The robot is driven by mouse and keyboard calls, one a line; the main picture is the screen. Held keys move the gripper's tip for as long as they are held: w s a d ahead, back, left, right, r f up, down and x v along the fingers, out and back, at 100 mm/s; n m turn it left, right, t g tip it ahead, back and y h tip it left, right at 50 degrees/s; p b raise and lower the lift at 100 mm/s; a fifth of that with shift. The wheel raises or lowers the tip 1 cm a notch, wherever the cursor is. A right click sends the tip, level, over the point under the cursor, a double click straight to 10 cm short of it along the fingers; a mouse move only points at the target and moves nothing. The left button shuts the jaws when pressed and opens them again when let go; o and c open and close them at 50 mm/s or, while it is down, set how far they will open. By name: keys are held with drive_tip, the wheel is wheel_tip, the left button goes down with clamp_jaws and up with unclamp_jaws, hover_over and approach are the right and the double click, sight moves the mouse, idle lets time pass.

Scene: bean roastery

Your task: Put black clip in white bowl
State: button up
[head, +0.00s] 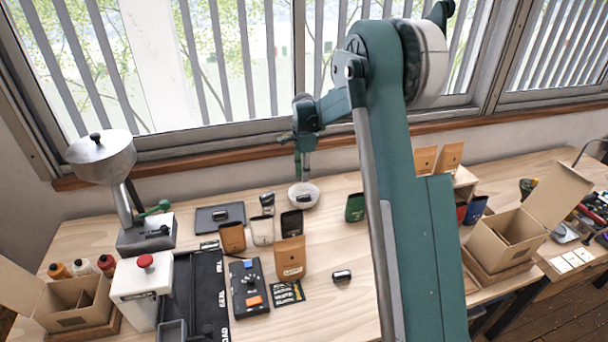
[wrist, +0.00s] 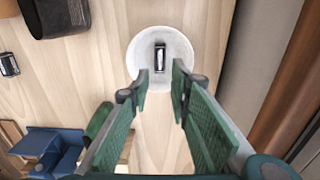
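The white bowl (head: 296,203) stands on the wooden table under my gripper (head: 304,172). A black clip (wrist: 160,58) lies inside the bowl, which also shows in the wrist view (wrist: 139,52). My gripper (wrist: 161,80) is open, with its fingers apart above the near side of the bowl and nothing between them. In the head view, a dark clip-like piece (head: 305,198) shows in the bowl. Other similar black clips lie on the dark tray (head: 221,214) and on the open table (head: 342,275).
Several bags, including an orange one (head: 291,258) and a black one (head: 291,222), stand near the bowl. A green bag (head: 355,207) stands to its right. A control box (head: 247,286) and cardboard boxes (head: 503,240) are farther off. The window sill (head: 240,155) runs behind.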

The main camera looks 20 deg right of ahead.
drive_tip(key=s+a+r+n+t, duration=0.2)
drive_tip(key=s+r+n, duration=0.2)
drive_tip(key=s+r, duration=0.75)
drive_tip(key=s+a+r+n+t, duration=0.15)
drive_tip(key=s+r+n, duration=0.35)
drive_tip(key=s+r, duration=0.65)
drive_tip(key=s+a+f+n+t, duration=0.1)
drive_tip(key=s+n, duration=0.3)
drive_tip(key=s, duration=1)
drive_tip(key=s+a+f+n+t, duration=0.1)
drive_tip(key=s+n, duration=0.4)
drive_tip(key=s, duration=1)
wheel_tip(320, 180, down, 3)
drive_tip(key=shift+a+r+t, duration=0.1)
drive_tip(key=shift+a+t, duration=0.2)
drive_tip(key=shift+t, duration=0.55)
